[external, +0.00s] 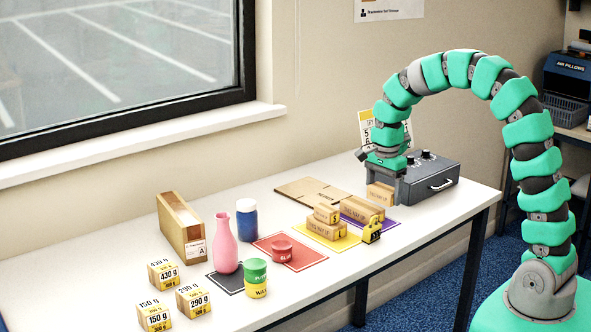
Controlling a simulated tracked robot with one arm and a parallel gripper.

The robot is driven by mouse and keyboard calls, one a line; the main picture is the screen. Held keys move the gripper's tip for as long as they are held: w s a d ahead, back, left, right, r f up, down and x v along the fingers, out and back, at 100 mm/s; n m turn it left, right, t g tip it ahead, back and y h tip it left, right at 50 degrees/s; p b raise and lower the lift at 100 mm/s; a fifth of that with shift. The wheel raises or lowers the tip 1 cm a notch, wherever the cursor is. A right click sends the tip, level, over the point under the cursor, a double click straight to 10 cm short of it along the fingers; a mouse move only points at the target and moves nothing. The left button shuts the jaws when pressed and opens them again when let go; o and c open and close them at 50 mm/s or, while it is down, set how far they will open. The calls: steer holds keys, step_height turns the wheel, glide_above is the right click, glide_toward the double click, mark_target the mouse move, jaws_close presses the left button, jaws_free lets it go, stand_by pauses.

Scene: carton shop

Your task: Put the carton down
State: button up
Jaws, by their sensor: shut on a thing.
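My gripper (384,180) points down at the right part of the table, beside the dark grey box with knobs. It is shut on a small tan carton (380,196), which shows just below the fingers. Whether the carton's underside touches the table cannot be told. Other small tan cartons sit close by: one (362,208) on the purple mat (392,224) and a couple (326,229) on the yellow mat (345,243).
The grey box with a handle (432,177) stands right of my gripper. A flat cardboard piece (311,191) lies behind the mats. A red mat (310,259) bears a red jar (281,250). A pink bottle (223,245), jars and weight-marked boxes (163,274) stand to the left.

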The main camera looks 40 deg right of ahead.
steer(key=w+p, duration=0.1)
steer(key=w, duration=0.1)
steer(key=w+f+p, duration=0.1)
steer(key=w, duration=0.2)
steer(key=w+f, duration=0.1)
steer(key=w, duration=0.2)
steer(key=shift+d+f+p, duration=0.15)
steer(key=shift+d+p, duration=0.05)
steer(key=shift+p, duration=0.2)
steer(key=w, duration=0.6)
steer(key=w+f, duration=0.1)
steer(key=w, duration=0.2)
steer(key=shift+w, duration=0.1)
steer(key=p, duration=0.1)
glide_above(326, 198)
steer(key=shift+f, duration=2)
steer(key=o, duration=1)
steer(key=shift+o, duration=0.2)
